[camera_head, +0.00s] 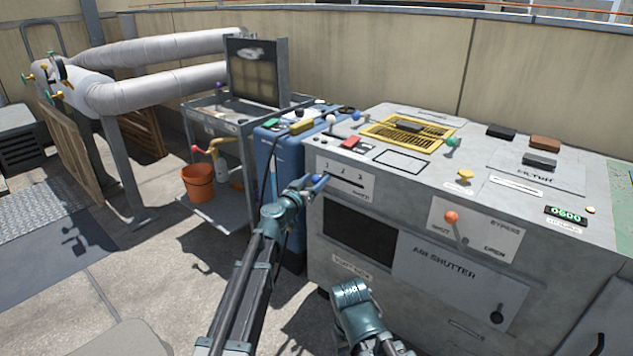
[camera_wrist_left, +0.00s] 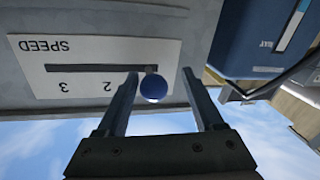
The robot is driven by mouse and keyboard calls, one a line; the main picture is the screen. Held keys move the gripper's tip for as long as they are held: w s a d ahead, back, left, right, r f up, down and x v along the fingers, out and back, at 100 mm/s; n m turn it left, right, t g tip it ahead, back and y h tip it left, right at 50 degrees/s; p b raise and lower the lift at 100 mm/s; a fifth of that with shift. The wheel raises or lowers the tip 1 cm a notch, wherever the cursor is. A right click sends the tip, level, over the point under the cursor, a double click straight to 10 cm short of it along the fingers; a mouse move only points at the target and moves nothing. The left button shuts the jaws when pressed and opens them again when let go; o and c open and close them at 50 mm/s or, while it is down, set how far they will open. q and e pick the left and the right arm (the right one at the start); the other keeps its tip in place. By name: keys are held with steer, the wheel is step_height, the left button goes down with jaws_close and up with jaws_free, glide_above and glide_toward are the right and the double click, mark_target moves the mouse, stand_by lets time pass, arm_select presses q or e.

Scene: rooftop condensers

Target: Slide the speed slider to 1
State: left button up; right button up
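The speed slider has a round blue knob (camera_head: 317,178) on a white plate (camera_head: 345,183) with the numbers 1, 2 and 3, on the upper front of the grey console. The knob (camera_wrist_left: 153,87) is at the 1 end of the dark slot (camera_wrist_left: 95,68) in the left wrist view, where the plate is upside down and the 1 is hidden. My left gripper (camera_wrist_left: 160,72) is open, with one finger on each side of the knob. The finger on the 2 side is close to it; a gap shows on the other side.
A blue cabinet (camera_head: 268,160) stands just left of the plate. The console top (camera_head: 400,163) carries several knobs and blocks. An orange-knobbed bypass lever (camera_head: 451,217) and the air shutter panel (camera_head: 450,280) are to the right. Part of my right arm is below the plate.

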arm_select(q)
steer(key=v, duration=1.4)
